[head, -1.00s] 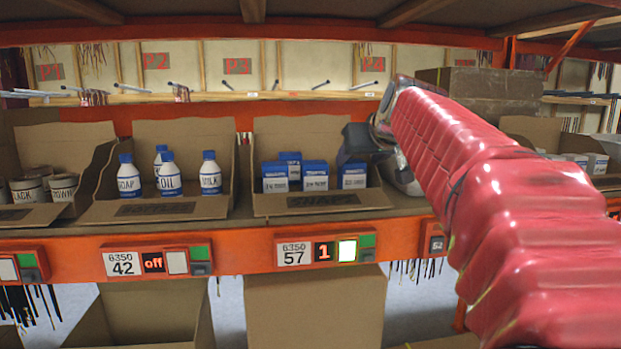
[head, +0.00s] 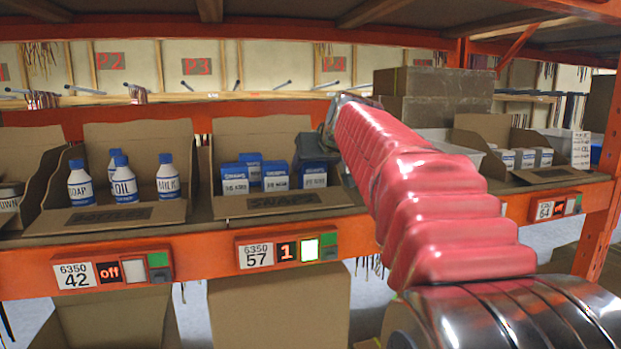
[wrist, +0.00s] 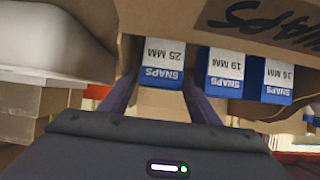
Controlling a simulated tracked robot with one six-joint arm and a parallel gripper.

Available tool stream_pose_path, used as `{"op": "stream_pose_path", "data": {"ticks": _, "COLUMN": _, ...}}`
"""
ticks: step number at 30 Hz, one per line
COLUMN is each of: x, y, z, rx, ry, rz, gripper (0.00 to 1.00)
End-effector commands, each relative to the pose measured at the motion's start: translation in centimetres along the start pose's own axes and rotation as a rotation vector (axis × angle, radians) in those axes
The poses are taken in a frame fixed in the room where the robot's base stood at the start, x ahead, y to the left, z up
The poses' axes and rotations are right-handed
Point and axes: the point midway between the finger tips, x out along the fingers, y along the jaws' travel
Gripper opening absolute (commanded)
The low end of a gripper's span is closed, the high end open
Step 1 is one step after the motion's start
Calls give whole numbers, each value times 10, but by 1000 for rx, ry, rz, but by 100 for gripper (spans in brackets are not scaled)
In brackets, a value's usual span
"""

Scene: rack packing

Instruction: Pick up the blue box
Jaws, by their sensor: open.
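Several small blue boxes with white labels stand in an open cardboard bin (head: 262,205) on the shelf. In the head view the rightmost blue box (head: 314,176) is next to my gripper (head: 322,150), which reaches into the bin from the right. In the wrist view, which is upside down, the box marked SNAPS 25 MM (wrist: 163,68) lies between my two open fingers (wrist: 160,95). Boxes marked 19 MM (wrist: 226,70) and 16 MM (wrist: 277,78) stand beside it. Whether the fingers touch the box cannot be told. My arm hides part of the bin's right side.
A bin of white bottles (head: 122,182) stands to the left. Stacked brown boxes (head: 435,95) sit behind my arm, and a bin of white boxes (head: 530,158) is to the right. The orange shelf edge (head: 210,251) with its label panels runs along the front.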

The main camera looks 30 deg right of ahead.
Motion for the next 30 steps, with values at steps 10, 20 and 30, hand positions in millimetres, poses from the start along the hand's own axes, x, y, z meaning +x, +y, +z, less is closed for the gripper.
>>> {"op": "stream_pose_path", "data": {"ticks": 10, "x": 0, "y": 0, "z": 0, "rx": 0, "ry": 0, "rz": 0, "gripper": 56}}
{"op": "stream_pose_path", "data": {"ticks": 20, "x": -1, "y": 0, "z": 0, "rx": 0, "ry": 0, "rz": 0, "gripper": 37}}
{"op": "stream_pose_path", "data": {"ticks": 30, "x": -1, "y": 0, "z": -1, "rx": 0, "ry": 1, "rz": 0, "gripper": 21}}
